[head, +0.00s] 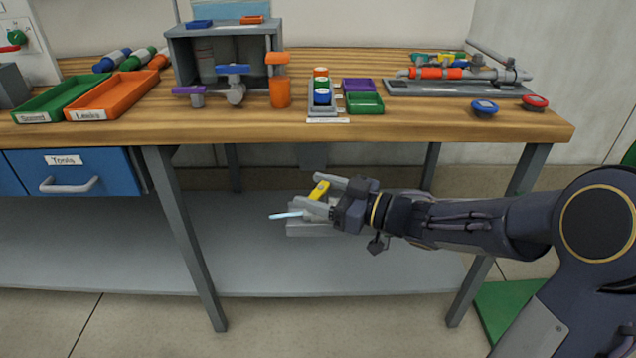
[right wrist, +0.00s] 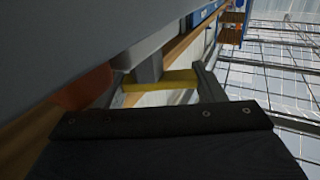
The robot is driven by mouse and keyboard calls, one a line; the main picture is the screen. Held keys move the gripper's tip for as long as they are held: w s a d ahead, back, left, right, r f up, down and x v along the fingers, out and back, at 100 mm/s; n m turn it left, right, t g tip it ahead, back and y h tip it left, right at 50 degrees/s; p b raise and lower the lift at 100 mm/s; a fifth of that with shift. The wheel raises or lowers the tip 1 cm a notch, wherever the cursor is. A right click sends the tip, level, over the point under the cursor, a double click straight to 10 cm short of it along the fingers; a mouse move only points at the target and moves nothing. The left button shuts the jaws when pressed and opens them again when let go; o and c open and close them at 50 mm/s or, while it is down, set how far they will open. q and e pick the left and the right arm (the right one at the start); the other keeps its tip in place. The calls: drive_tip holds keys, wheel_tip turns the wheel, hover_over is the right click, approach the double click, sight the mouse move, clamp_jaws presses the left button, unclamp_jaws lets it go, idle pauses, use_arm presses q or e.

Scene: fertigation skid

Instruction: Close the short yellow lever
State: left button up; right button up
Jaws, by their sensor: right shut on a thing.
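A short yellow lever (head: 319,190) shows below the front edge of the workbench, tilted up to the right. My right gripper (head: 316,193) comes in from the right and is shut on this lever, one finger on each side. The right wrist view shows the yellow lever (right wrist: 165,82) as a bar between the two grey fingers. Below the gripper is a grey block (head: 308,229), and a pale blue bar (head: 286,215) sticks out to the left. The gripper hides much of what the lever sits on. My left gripper is not in view.
The wooden workbench (head: 215,120) stands just behind and above the gripper. It carries an orange tray (head: 115,96), a green tray (head: 55,98) and a pipe assembly (head: 440,73). A blue drawer (head: 110,167) hangs at left. The grey lower shelf (head: 120,240) is largely bare.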

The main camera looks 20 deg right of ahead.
drive_tip(key=shift+r+n+g+y+p, duration=0.1)
drive_tip(key=shift+n+g+y+p, duration=0.25)
drive_tip(key=shift+n+g+y, duration=0.05)
idle(0.4)
drive_tip(key=o, duration=1)
drive_tip(key=p+v, duration=0.1)
drive_tip(key=v, duration=0.5)
drive_tip(key=shift+d+p, duration=0.3)
drive_tip(key=shift+p, duration=0.1)
drive_tip(key=shift+s+d, duration=0.45)
drive_tip(key=shift+s, duration=0.05)
